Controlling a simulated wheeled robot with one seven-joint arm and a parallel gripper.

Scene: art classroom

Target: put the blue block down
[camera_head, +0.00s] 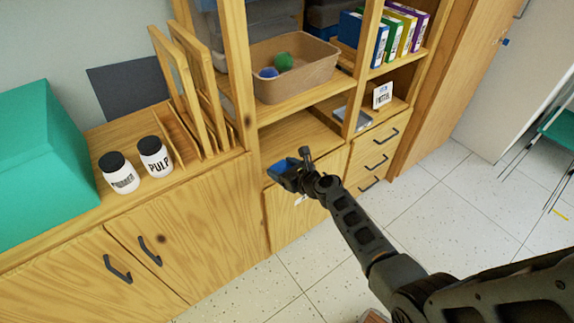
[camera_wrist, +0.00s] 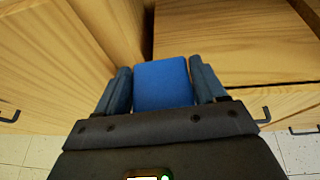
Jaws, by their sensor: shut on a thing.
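The blue block (camera_wrist: 163,84) sits between the two fingers of my gripper (camera_wrist: 165,88) in the wrist view, with a finger against each side. In the head view my gripper (camera_head: 288,172) is shut on the blue block (camera_head: 280,169), in front of the wooden shelf unit, near the front edge of an open lower shelf (camera_head: 298,136). Part of the block is hidden by the gripper. I cannot tell the exact gap between the block and the shelf.
Above that shelf, a tan bin (camera_head: 299,84) holds a blue ball and a green ball. Upright books (camera_head: 386,38) and a small sign (camera_head: 382,95) stand to the right. Two labelled jars (camera_head: 155,157) and a teal box (camera_head: 45,160) stand on the left counter. The lower shelf looks mostly clear.

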